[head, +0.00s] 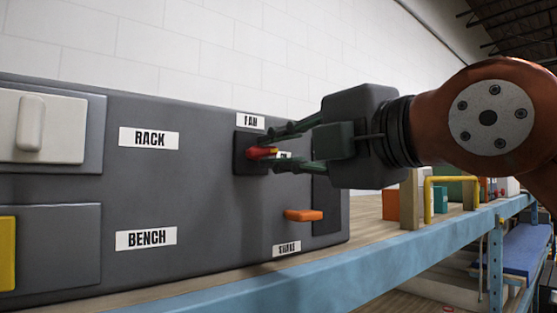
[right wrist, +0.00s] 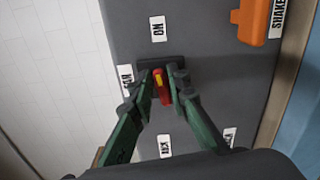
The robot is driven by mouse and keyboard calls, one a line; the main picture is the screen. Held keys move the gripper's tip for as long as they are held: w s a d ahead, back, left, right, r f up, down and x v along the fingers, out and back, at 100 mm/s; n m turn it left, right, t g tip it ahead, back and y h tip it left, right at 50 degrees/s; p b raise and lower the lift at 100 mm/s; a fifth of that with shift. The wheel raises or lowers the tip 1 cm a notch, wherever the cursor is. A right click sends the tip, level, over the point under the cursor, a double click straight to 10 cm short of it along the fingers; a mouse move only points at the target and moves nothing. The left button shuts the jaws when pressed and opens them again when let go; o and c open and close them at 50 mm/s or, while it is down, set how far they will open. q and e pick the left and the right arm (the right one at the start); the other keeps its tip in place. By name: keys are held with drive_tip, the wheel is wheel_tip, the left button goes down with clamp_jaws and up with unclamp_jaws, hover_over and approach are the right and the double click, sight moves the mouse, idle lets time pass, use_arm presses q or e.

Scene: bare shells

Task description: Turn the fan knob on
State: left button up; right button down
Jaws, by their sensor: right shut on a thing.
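The fan knob (head: 262,153) is a small red bar with a yellow mark, on a dark plate under the FAN label (head: 250,120) on the grey panel. My right gripper (head: 272,150) reaches it from the right, its green fingers around the knob. In the right wrist view the knob (right wrist: 162,90) sits between the two fingertips of the gripper (right wrist: 163,86), which are shut on it. There its yellow mark is at the end towards the ON label (right wrist: 157,28), and the bar tilts slightly. The fingers hide part of the knob's sides. My left gripper is not in view.
An orange SHAKE lever (head: 304,215) sticks out below the knob. A white RACK switch (head: 30,125) and a yellow BENCH part (head: 7,252) are at the left. The panel stands on a wooden bench with a blue edge (head: 300,290). Coloured blocks (head: 391,204) stand behind at right.

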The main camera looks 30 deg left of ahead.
drive_tip(key=shift+f+m+b, duration=0.1)
drive_tip(key=shift+m+b, duration=0.25)
drive_tip(key=shift+m, duration=0.45)
drive_tip(key=c, duration=2)
unclamp_jaws()
drive_tip(key=shift+d, duration=0.15)
drive_tip(key=v, duration=1.1)
drive_tip(key=shift+s+d, duration=0.15)
drive_tip(key=shift+d, duration=0.2)
